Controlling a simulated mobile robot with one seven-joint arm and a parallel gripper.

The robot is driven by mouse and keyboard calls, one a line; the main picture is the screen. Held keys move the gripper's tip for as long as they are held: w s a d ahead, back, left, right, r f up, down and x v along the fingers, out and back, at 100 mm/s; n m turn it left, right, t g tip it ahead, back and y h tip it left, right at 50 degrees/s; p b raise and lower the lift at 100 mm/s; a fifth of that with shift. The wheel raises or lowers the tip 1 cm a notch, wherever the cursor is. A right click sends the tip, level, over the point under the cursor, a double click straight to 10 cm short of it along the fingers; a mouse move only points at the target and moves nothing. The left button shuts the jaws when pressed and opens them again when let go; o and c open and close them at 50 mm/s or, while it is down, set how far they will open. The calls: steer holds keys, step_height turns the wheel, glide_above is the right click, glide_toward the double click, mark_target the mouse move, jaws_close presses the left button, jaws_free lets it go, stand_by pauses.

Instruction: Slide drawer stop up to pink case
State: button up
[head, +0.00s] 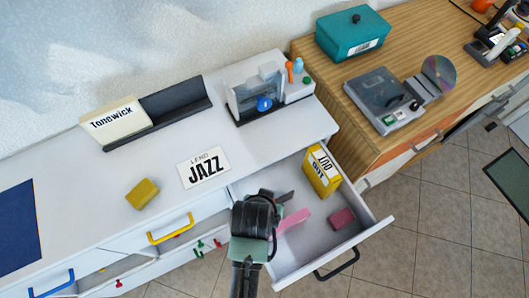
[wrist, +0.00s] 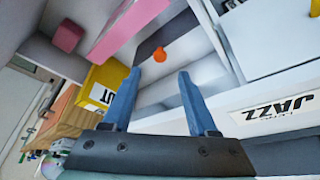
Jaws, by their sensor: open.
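The drawer stop, a dark grey plate (head: 285,197) with an orange knob, is inside the open drawer; it also shows in the wrist view (wrist: 172,37). The pink case (head: 294,220) is a long flat pink piece in the same drawer; in the wrist view (wrist: 122,27) it lies roughly parallel to the stop, with a pale gap between them. My gripper (wrist: 158,84) is open and empty, its two blue fingers pointing toward the stop's knob, apart from it. In the head view my dark wrist hides the fingers and part of the stop.
The open drawer (head: 374,232) also holds a yellow box (head: 321,171) and a small dark pink block (head: 342,218). A JAZZ label (head: 204,167) and a yellow block (head: 142,194) lie on the white top. A wooden cabinet (head: 352,134) stands at the right.

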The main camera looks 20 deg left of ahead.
steer(key=v, duration=0.6)
steer(key=shift+r, duration=0.3)
steer(key=shift+s, duration=0.1)
steer(key=shift+c, duration=1.1)
steer(key=w+f+n, duration=0.1)
steer(key=w+a+n+b, duration=0.1)
steer(key=w, duration=0.1)
steer(key=w+f+n, duration=0.1)
steer(key=shift+w+a+f+g+y, duration=0.15)
steer(key=shift+w+f+g+y, duration=0.15)
steer(key=shift+g+y, duration=0.1)
jaws_close()
step_height(320, 180, down, 10)
steer(key=w+n, duration=0.2)
steer(key=n, duration=0.1)
steer(key=shift+w+a+g+y+b, duration=0.25)
steer(key=shift+w+g+y+b, duration=0.1)
steer(key=shift+g+y+b, duration=0.05)
